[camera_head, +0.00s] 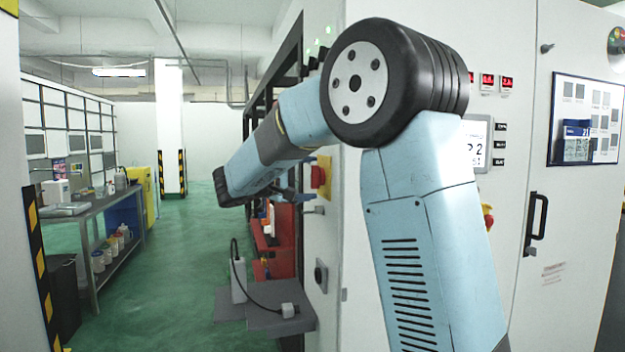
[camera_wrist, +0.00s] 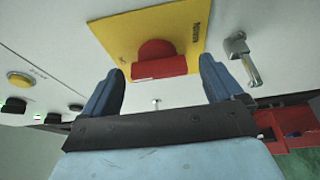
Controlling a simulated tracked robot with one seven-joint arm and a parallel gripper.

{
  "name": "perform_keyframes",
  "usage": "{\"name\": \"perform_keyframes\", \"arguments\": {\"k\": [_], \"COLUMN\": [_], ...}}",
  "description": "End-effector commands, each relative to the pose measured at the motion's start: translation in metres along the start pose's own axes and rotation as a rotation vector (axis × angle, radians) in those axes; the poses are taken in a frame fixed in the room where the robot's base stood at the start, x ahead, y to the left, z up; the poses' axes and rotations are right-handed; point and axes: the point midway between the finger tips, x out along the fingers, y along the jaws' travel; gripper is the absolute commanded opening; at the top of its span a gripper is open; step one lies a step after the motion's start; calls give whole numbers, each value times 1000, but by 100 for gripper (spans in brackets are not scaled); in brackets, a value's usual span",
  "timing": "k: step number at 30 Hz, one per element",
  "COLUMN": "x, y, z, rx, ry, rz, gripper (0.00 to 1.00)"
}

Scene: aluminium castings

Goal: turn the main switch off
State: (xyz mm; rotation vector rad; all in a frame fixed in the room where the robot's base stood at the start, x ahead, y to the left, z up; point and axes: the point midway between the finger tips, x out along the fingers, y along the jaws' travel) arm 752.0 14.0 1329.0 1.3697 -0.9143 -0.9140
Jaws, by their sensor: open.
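The main switch is a red knob (camera_wrist: 158,60) on a yellow plate (camera_wrist: 118,34) on the pale cabinet side. In the wrist view the knob has a straight red bar along its near edge. In the head view the red knob (camera_head: 317,177) stands out from the yellow plate (camera_head: 326,164), just beyond my arm. My gripper (camera_wrist: 162,70) is open and empty, with one blue finger to each side of the knob. Both fingers look apart from it; the exact depth gap cannot be told. In the head view my arm partly hides the gripper.
A metal handle (camera_wrist: 243,58) sticks out right of the plate. A yellow button (camera_wrist: 18,79) and dark knobs (camera_wrist: 58,118) are at left. A grey shelf (camera_head: 265,318) with a cabled device juts out below the switch. The green floor (camera_head: 180,240) at left is clear.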

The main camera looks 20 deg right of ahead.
Motion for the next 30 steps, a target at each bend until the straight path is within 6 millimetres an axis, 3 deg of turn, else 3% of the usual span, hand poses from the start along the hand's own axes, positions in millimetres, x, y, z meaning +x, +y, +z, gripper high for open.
{"name": "perform_keyframes", "arguments": {"k": [13,30], "x": [10,10], "y": [0,-1], "z": [0,0], "rx": [0,-1], "ry": [1,0], "rz": [-1,-2], "gripper": [94,40]}}
